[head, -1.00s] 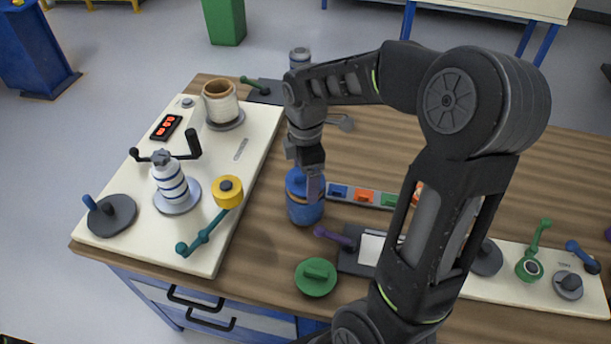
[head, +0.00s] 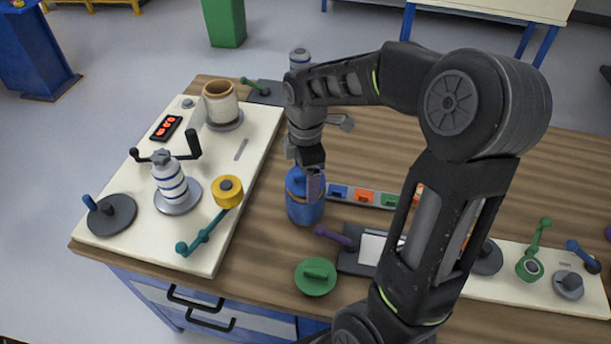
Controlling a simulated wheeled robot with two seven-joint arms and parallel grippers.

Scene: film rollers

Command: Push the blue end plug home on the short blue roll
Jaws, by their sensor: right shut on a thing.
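The short blue roll (head: 304,213) stands upright on the wooden table, just right of the white board. The blue end plug (head: 296,182) sits at its top, with a thin brownish band between plug and roll. My right gripper (head: 312,182) points down from above and is shut on the blue plug. Its fingers hide part of the plug, so I cannot tell how deep the plug sits. My left gripper is not in view.
A green plug (head: 316,277) lies in front. A colour-marked strip (head: 365,197) and a purple-handled tool (head: 335,236) are close by on the right.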

